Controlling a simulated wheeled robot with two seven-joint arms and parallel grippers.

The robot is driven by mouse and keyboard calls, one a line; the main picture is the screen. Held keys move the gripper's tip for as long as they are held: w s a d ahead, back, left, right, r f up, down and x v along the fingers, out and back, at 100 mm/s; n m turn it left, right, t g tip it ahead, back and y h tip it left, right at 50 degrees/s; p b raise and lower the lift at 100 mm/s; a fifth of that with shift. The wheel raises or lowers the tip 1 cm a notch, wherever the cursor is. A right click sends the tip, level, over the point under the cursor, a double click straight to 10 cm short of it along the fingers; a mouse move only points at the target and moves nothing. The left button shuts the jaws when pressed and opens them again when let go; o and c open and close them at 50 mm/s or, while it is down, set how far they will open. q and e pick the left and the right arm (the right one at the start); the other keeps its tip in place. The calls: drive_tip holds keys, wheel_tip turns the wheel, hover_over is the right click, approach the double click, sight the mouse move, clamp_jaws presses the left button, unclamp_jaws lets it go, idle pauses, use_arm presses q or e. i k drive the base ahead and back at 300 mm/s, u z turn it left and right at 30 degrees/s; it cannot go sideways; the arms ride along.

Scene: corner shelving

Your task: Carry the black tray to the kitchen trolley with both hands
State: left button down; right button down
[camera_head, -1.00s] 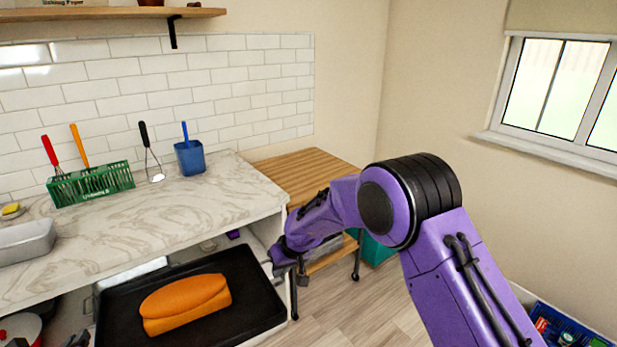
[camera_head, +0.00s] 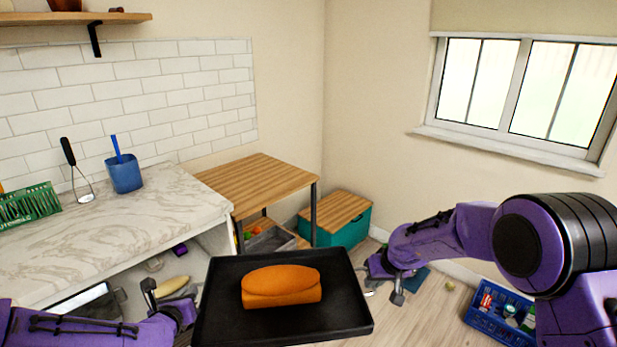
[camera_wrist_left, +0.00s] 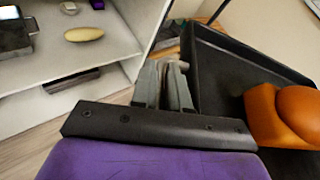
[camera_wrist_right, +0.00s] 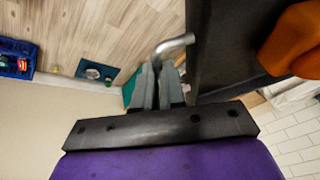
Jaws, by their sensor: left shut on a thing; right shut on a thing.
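The black tray (camera_head: 225,325) is held up in front of me, roughly level, with an orange loaf (camera_head: 282,286) lying on it. My left gripper (camera_head: 172,292) is shut at the tray's left side, and the left wrist view shows its fingers (camera_wrist_left: 165,85) against that side. My right gripper (camera_head: 385,278) is shut at the right side; in the right wrist view its fingers (camera_wrist_right: 157,85) meet a metal handle (camera_wrist_right: 176,43) beside the tray. The kitchen trolley (camera_head: 262,180), with a wooden top and dark legs, stands beyond the tray in the corner. Its visible top is bare.
A teal box (camera_head: 345,228) with a wooden lid stands right of the trolley. A blue crate (camera_head: 495,312) sits on the floor at right.

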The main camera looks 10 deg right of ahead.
sight(249, 177)
drive_tip(key=z, duration=0.95)
drive_tip(key=i, duration=2.9)
drive_tip(key=u, duration=2.2)
drive_tip(key=i, duration=0.95)
drive_tip(key=u, duration=0.05)
